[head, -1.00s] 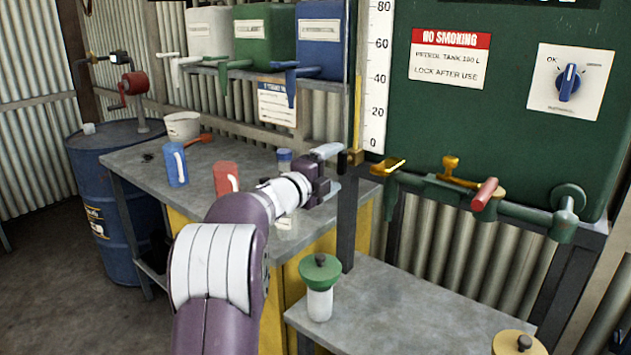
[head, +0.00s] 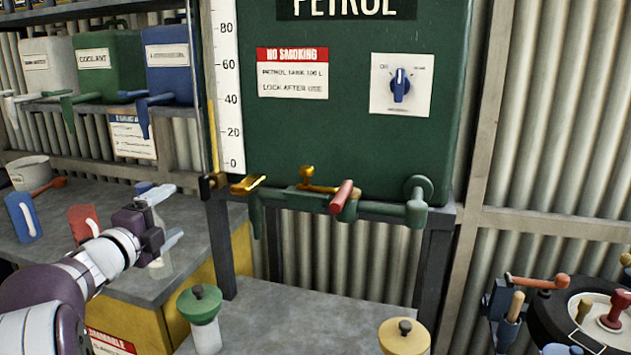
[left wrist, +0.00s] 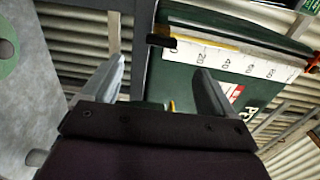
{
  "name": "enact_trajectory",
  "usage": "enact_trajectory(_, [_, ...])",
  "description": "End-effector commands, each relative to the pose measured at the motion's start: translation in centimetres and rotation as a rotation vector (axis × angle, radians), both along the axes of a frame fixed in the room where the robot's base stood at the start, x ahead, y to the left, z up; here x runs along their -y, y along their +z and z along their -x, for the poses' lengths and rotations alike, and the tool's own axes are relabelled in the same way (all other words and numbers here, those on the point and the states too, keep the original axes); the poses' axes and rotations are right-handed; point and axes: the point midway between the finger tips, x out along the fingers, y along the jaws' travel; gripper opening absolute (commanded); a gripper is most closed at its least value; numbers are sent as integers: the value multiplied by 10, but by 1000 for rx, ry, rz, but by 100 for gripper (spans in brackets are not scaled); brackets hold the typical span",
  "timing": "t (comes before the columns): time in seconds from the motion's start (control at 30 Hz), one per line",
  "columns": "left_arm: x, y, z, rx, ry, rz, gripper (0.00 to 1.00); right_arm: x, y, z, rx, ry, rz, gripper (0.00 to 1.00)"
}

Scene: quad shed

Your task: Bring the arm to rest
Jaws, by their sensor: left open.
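My left arm comes in from the lower left in the head view. Its left gripper (head: 165,217) is open and empty, held above the grey workbench near the petrol tank's left post. In the left wrist view the two fingers (left wrist: 160,88) stand wide apart with nothing between them. The green petrol tank (head: 300,120) is to the right of the gripper, and it also shows beyond the fingers in the left wrist view (left wrist: 190,80). My right gripper is in neither view.
A green-topped bottle (head: 205,325) and a yellow-lidded container (head: 404,338) stand on the lower table (head: 300,315). Valve pipes (head: 290,198) jut out below the tank. A tyre (head: 560,315) is at the right.

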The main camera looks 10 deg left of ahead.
Motion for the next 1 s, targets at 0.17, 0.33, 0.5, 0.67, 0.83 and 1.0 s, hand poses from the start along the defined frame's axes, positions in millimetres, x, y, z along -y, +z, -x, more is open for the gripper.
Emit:
enact_trajectory(0.17, [-62,-61,22,-148,403,420,87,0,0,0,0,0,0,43])
enact_trajectory(0.33, [0,-201,89,-500,905,1068,87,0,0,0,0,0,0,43])
enact_trajectory(0.5, [100,-268,158,-821,1168,1303,87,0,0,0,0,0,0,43])
enact_trajectory(0.67, [179,-293,214,-1069,1278,1327,87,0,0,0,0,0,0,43])
enact_trajectory(0.83, [231,-257,224,-1189,1159,1207,87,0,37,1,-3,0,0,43])
enact_trajectory(1.0, [229,-204,224,-1186,1163,1211,87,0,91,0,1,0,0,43])
